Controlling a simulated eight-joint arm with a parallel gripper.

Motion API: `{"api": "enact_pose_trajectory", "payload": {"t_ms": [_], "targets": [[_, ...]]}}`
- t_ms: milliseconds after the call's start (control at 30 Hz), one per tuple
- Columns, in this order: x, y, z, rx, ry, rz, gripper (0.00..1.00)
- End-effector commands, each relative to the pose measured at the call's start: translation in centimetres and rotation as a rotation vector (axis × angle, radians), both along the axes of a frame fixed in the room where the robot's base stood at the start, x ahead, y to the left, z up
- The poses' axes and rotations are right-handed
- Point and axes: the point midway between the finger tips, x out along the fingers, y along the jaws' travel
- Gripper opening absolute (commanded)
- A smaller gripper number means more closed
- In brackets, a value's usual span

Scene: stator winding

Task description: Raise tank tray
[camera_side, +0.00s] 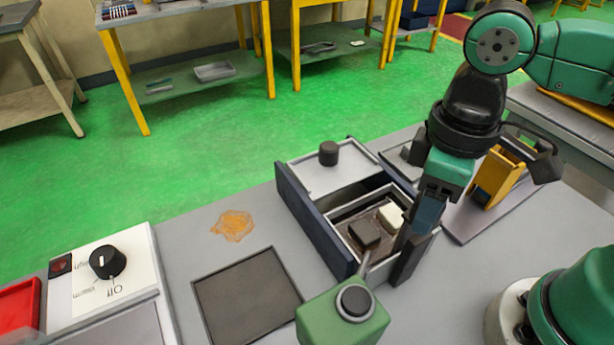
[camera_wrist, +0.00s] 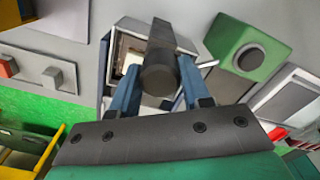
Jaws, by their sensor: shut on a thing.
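The tank (camera_side: 320,230) is a dark blue box on the grey bench. A light tray (camera_side: 378,262) with a pale rim sits in its open front half, holding a dark block (camera_side: 364,234) and a white block (camera_side: 391,215). My gripper (camera_side: 425,215), with blue fingers, is at the tray's right side. It is shut on a dark upright handle (camera_side: 408,262), which also shows between the fingers in the wrist view (camera_wrist: 158,65). The handle and fingers hide part of the tray's right edge. I cannot tell how far the tray is above the tank floor.
A pale lid (camera_side: 320,175) with a dark knob covers the tank's back half. A green box (camera_side: 343,318) with a black knob stands close in front. A yellow holder (camera_side: 497,175) stands to the right. A dark square plate (camera_side: 248,296) and a dial panel (camera_side: 105,270) lie left.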

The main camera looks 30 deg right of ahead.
Motion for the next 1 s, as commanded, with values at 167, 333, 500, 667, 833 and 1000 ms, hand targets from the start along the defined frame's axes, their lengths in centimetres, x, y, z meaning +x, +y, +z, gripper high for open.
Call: {"api": "enact_pose_trajectory", "payload": {"t_ms": [167, 333, 500, 667, 833, 1000], "targets": [[0.0, 0.0, 0.9, 0.003, -0.004, 0.0, 0.12], [0.1, 0.1, 1.8, 0.003, -0.004, 0.0, 0.12], [0.1, 0.1, 2.6, 0.003, -0.004, 0.0, 0.12], [0.1, 0.1, 3.0, 0.004, -0.005, 0.0, 0.56], [0.0, 0.0, 3.0, 0.003, -0.003, 0.0, 0.71], [0.0, 0.0, 3.0, 0.002, -0.003, 0.0, 0.71]]}}
